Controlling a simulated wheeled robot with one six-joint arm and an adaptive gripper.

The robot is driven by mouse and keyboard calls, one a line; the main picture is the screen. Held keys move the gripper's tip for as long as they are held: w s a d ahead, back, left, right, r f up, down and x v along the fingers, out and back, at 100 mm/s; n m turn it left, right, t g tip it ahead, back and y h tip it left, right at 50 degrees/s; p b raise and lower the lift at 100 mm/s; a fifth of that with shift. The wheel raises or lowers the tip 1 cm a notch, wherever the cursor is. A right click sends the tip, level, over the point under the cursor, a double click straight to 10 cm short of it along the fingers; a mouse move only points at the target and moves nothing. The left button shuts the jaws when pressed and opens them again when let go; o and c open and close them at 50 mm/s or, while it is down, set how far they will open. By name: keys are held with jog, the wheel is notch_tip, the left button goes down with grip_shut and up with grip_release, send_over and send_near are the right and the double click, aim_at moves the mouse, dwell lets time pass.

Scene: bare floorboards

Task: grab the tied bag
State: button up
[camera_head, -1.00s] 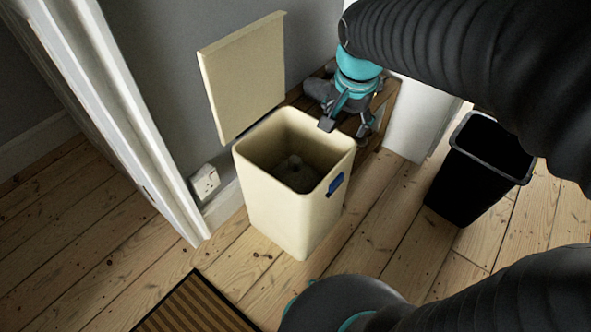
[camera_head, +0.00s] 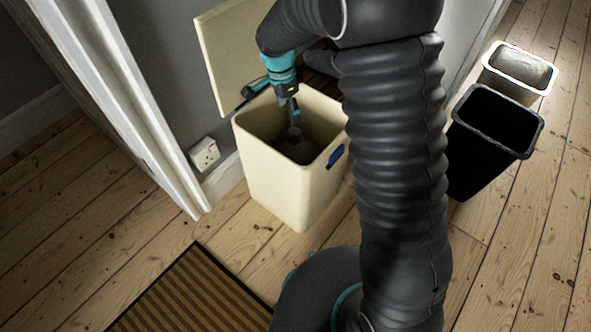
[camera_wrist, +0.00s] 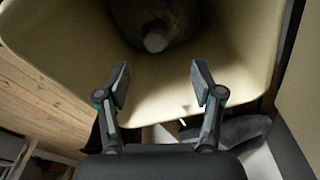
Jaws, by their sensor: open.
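The tied bag (camera_head: 297,150) is dark grey and sits low inside the cream bin (camera_head: 275,188), with its pale knot pointing up. In the wrist view the knot of the bag (camera_wrist: 155,42) shows beyond the fingertips, and the rest of the bag is in shadow. My gripper (camera_head: 268,103) is over the bin's back-left rim, with one finger reaching over the opening. In the wrist view my gripper (camera_wrist: 161,82) has its two fingers wide apart with nothing between them. The knot is apart from the fingers.
The bin's raised lid (camera_head: 222,62) stands behind it against the grey wall. A black bin (camera_head: 490,145) and a white-rimmed bin (camera_head: 517,75) stand at the right. A striped mat (camera_head: 190,295) lies in front. A white door frame (camera_head: 140,110) borders the left.

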aim_at(295, 130)
jog(key=f, duration=0.5)
jog(key=shift+w+d+f, duration=0.1)
jog(key=shift+d+f, duration=0.1)
jog(key=shift+d, duration=0.15)
jog(key=f, duration=0.2)
jog(key=d+f, duration=0.1)
jog(key=f, duration=0.1)
jog(key=shift+f, duration=0.6)
jog(key=shift+c, duration=0.3)
jog(key=shift+r, duration=0.1)
grip_shut()
